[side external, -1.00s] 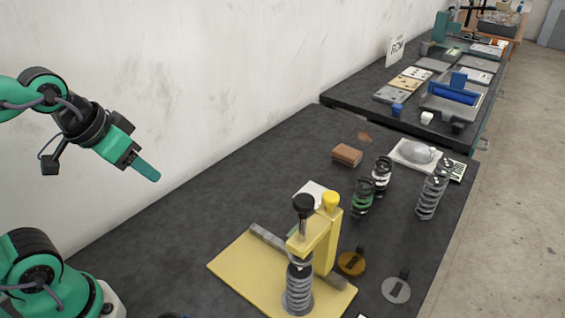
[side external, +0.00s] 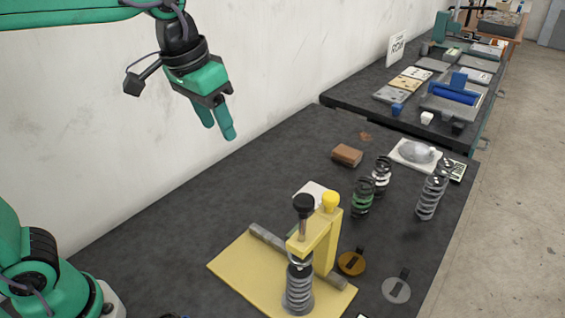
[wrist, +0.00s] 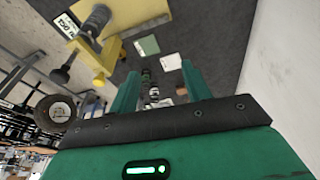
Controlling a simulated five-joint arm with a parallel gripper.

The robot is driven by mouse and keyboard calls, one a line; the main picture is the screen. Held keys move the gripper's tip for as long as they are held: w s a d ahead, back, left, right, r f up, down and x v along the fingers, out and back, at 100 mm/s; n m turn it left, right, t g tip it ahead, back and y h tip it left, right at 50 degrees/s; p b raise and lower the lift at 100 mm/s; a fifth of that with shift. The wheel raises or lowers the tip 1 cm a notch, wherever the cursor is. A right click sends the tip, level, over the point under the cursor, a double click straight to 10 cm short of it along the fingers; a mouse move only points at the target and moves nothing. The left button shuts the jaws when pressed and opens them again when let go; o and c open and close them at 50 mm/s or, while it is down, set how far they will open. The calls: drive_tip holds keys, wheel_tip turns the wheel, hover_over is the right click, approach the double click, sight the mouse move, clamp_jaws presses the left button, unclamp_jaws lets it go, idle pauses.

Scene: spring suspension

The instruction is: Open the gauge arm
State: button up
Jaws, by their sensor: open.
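The yellow gauge arm (side external: 318,232) stands on a yellow base plate (side external: 235,268) in the side external view. A black knob (side external: 304,205) and a yellow knob (side external: 330,200) rise from its top. A grey coil spring (side external: 298,290) stands upright under its front end. In the wrist view the gauge arm (wrist: 106,55) is at upper left, partly cropped with its base. My gripper (side external: 219,132) is open and empty, well above the table and up-left of the gauge arm, fingers pointing down. Its two fingers also show in the wrist view (wrist: 160,68).
Several springs, including a green one (side external: 363,198) and a grey one (side external: 431,196), stand right of the gauge. An orange disc (side external: 351,263) and a grey disc (side external: 396,290) lie near it. A brown block (side external: 347,155) lies behind. The table's left part is clear.

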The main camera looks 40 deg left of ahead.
drive_tip(key=w+d+g, duration=0.2)
drive_tip(key=w+d, duration=0.3)
drive_tip(key=d, duration=0.5)
drive_tip(key=m, duration=0.2)
hover_over(330, 194)
drive_tip(key=shift+d+f+g+y, duration=0.2)
drive_tip(key=shift+f+g+y, duration=0.2)
drive_tip(key=shift+f, duration=0.35)
drive_tip(key=shift+f, duration=0.1)
drive_tip(key=shift+f, duration=3.85)
drive_tip(key=shift+c, duration=0.5)
drive_tip(key=shift+a, duration=0.15)
clamp_jaws()
